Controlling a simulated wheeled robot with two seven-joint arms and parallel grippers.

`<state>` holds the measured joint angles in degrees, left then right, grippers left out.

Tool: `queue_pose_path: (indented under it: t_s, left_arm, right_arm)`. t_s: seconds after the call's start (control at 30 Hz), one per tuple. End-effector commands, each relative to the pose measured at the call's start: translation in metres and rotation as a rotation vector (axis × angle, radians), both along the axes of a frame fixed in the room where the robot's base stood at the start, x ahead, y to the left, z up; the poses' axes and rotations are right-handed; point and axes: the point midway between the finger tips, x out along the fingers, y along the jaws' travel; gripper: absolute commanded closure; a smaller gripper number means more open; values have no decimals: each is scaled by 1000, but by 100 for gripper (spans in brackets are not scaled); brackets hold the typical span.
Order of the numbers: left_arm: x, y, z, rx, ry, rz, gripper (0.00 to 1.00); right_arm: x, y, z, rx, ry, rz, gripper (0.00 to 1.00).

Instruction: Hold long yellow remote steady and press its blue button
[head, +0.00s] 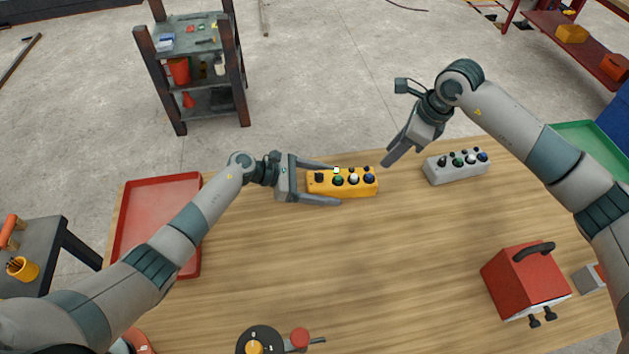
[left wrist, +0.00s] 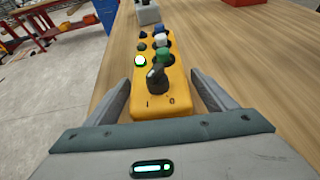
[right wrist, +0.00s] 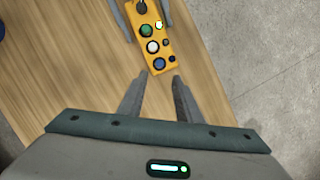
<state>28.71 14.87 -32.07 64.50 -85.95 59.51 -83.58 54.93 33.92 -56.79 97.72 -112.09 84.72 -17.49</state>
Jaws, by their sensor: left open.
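The long yellow remote (head: 343,189) lies on the wooden table near its far edge. It has a black knob (head: 319,178), green, white and blue buttons, small dark buttons and a lit green lamp (head: 336,170). The blue button (head: 369,178) is at its right end and also shows in the right wrist view (right wrist: 159,63). My left gripper (head: 340,184) is open, its fingers along both long sides of the remote at the knob end; contact is unclear. My right gripper (head: 388,163) is empty and partly open, above and beside the blue-button end (right wrist: 160,74).
A grey remote (head: 457,172) lies to the right. A red tray (head: 150,215) is at the left, a green tray (head: 590,140) at the right. A red box (head: 524,280) and a control with a red knob (head: 299,339) stand nearer. The table's middle is clear.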

Motion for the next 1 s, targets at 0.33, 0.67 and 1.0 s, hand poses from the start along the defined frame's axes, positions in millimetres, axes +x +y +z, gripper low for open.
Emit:
queue_pose_path:
  t_s: [0.33, 0.67, 1.0]
  left_arm:
    - [1, -7, -3, 0, 0, 0, 22]
    - [1, -6, -3, 0, 0, 0, 77]
    - [1, -6, -3, 1, 0, 0, 79]
  right_arm:
    - [0, 0, 0, 0, 0, 0, 69]
    - [0, 0, 0, 0, 0, 0, 69]
    - [0, 0, 0, 0, 0, 0, 100]
